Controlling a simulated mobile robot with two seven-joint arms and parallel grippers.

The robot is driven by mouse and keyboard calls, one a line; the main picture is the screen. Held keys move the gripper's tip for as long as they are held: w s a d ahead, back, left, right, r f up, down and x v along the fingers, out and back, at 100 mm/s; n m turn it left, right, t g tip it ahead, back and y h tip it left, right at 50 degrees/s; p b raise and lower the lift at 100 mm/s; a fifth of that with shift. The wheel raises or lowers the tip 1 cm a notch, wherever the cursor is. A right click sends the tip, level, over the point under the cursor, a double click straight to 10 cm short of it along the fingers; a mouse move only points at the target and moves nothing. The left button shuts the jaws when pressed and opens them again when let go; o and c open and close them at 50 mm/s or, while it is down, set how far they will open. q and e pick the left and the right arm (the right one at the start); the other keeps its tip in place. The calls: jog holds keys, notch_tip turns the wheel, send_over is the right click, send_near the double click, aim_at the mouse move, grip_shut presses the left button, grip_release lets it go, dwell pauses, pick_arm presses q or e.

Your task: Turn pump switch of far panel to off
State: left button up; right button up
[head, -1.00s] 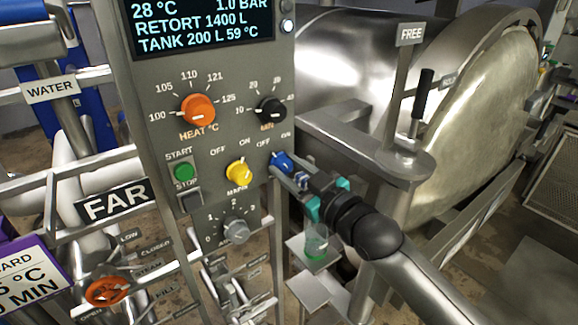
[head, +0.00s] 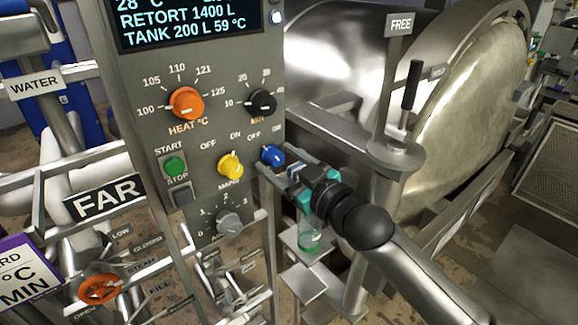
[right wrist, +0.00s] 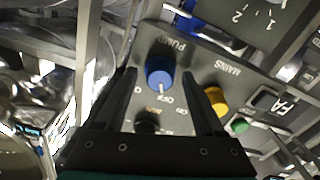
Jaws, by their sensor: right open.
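The pump switch is a blue knob (head: 272,155) low on the right of the grey far panel (head: 215,130), right of the yellow mains knob (head: 230,165). In the right wrist view the blue knob (right wrist: 159,72) shows near the upside-down PUMP label. Its white mark points down, close to the OFF label; the exact setting is hard to tell. My right gripper (head: 271,168) is at the panel by the blue knob. In the right wrist view its open fingers (right wrist: 158,78) appear on either side of the knob; contact cannot be seen. My left gripper is not in view.
The orange heat knob (head: 187,103), black timer knob (head: 262,102) and green start button (head: 175,166) are close by. A metal post with a FREE sign (head: 399,24) and the large steel retort (head: 455,120) stand right of the panel. Pipes and valves lie lower left.

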jog(key=b+v, duration=0.2)
jog(key=v, duration=1.3)
jog(key=shift+d, duration=0.1)
